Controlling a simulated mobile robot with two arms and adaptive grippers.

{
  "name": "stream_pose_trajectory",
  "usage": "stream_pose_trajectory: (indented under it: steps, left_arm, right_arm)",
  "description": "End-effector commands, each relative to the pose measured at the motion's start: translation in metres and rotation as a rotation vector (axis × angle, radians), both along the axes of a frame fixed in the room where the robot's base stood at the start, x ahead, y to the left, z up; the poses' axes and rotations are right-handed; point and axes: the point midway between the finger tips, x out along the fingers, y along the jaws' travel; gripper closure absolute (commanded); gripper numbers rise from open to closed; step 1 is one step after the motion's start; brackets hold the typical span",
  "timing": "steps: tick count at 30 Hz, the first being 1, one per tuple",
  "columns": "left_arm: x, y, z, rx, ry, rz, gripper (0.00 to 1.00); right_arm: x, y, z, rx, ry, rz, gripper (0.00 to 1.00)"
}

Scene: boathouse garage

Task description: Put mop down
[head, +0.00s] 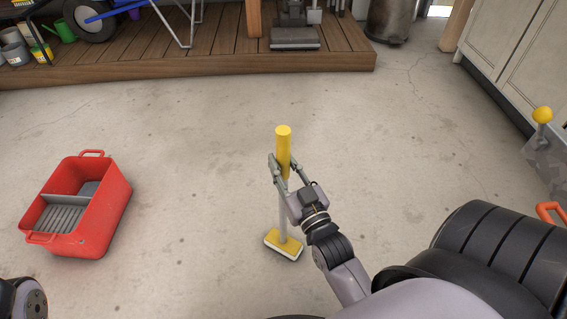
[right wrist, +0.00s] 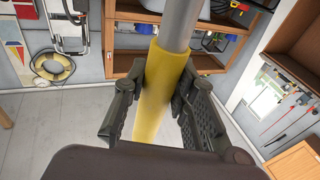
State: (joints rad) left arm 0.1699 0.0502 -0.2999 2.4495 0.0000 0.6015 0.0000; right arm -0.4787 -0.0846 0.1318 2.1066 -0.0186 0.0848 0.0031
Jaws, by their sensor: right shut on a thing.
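The mop (head: 283,214) has a yellow grip (head: 283,140), a grey shaft and a flat yellow head with a white underside (head: 283,245). It stands about upright in the middle of the head view, head down. I cannot tell whether the head touches the floor or hangs just above it. My right gripper (head: 283,168) is shut on the yellow grip, below its top end. In the right wrist view the yellow grip (right wrist: 160,95) lies between the two fingers, with the grey shaft running to the top edge. My left gripper is not in view.
A red mop bucket (head: 117,207) with a grey wringer stands on the concrete floor at left. A raised wooden deck (head: 200,60) with stored items crosses the back. Pale cabinets (head: 520,55) line the right. The floor around the mop is clear.

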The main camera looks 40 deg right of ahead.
Motion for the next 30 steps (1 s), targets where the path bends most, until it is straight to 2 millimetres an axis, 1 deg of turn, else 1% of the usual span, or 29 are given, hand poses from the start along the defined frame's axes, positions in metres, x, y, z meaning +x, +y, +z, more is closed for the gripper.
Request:
stream_pose_trajectory:
  steps: [1, 2, 11, 12, 20, 23, 26, 30]
  left_arm:
    - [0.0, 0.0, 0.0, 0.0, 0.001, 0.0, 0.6]
    - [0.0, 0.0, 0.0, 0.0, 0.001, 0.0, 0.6]
    - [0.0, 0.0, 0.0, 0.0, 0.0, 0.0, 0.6]
    - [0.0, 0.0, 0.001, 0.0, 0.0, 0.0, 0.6]
    - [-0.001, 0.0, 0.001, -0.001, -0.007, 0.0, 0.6]
    - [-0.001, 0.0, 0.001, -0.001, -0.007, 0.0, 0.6]
    - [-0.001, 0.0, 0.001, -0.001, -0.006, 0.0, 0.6]
    - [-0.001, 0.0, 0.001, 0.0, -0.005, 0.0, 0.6]
  right_arm:
    - [0.0, 0.0, 0.001, -0.001, -0.004, 0.0, 1.0]
    - [0.0, 0.0, 0.001, -0.001, -0.004, 0.0, 0.73]
    - [0.0, 0.0, 0.0, 0.0, -0.002, 0.0, 0.53]
    - [0.0, 0.0, 0.0, 0.0, -0.002, 0.0, 0.52]
    - [0.0, 0.0, -0.002, 0.0, 0.003, 0.0, 0.52]
    - [-0.004, 0.001, -0.003, 0.0, 0.003, 0.0, 0.52]
    - [-0.015, 0.002, -0.004, 0.001, 0.004, 0.0, 0.52]
    - [-0.041, 0.006, -0.008, 0.001, 0.006, 0.0, 0.52]
